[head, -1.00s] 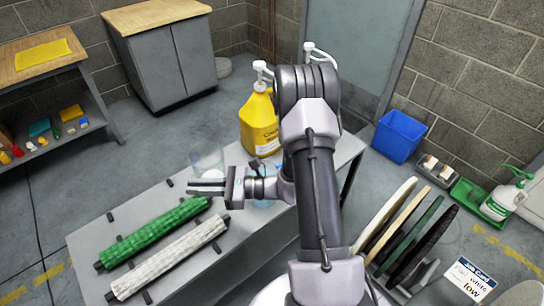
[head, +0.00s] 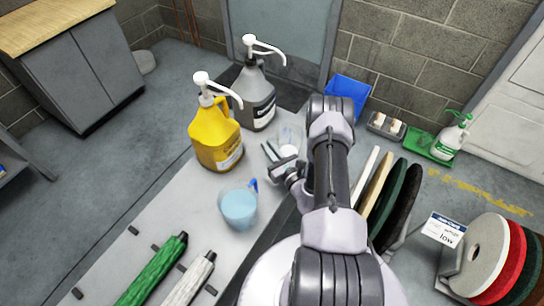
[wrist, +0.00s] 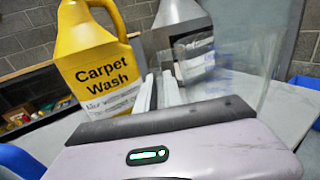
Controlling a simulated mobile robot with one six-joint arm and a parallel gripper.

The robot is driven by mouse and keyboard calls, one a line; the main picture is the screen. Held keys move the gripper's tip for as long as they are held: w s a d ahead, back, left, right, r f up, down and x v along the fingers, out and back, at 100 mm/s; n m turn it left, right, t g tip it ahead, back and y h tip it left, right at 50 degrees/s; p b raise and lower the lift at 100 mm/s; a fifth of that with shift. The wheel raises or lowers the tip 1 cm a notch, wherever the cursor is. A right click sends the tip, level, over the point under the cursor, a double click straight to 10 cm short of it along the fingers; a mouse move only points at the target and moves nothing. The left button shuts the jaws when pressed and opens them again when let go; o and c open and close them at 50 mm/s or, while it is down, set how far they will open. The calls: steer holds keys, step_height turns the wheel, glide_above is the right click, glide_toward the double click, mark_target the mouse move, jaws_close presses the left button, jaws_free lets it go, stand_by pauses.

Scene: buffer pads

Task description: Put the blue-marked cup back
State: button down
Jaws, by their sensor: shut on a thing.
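The clear cup (head: 287,138) shows in the head view beside my gripper's fingers, with something white low in it. It is large and see-through in the wrist view (wrist: 235,65), with faint blue marks on its wall. My gripper (head: 270,154) is shut on the cup and holds it over the table's far part, right of the jugs. The two pale fingers also show in the wrist view (wrist: 160,92), close together at the cup's left side. The exact grip point is hard to see through the clear wall.
A yellow Carpet Wash jug (head: 215,140) and a grey pump jug (head: 256,95) stand close by on the table (head: 165,210). A pitcher of blue liquid (head: 238,208) stands nearer. Pads (head: 385,195) stand upright at right.

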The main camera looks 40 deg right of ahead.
step_height(320, 180, down, 4)
steer(key=shift+r+b, duration=0.2)
steer(key=shift+b, duration=0.35)
steer(key=shift+f, duration=0.2)
steer(key=c, duration=1.5)
jaws_free()
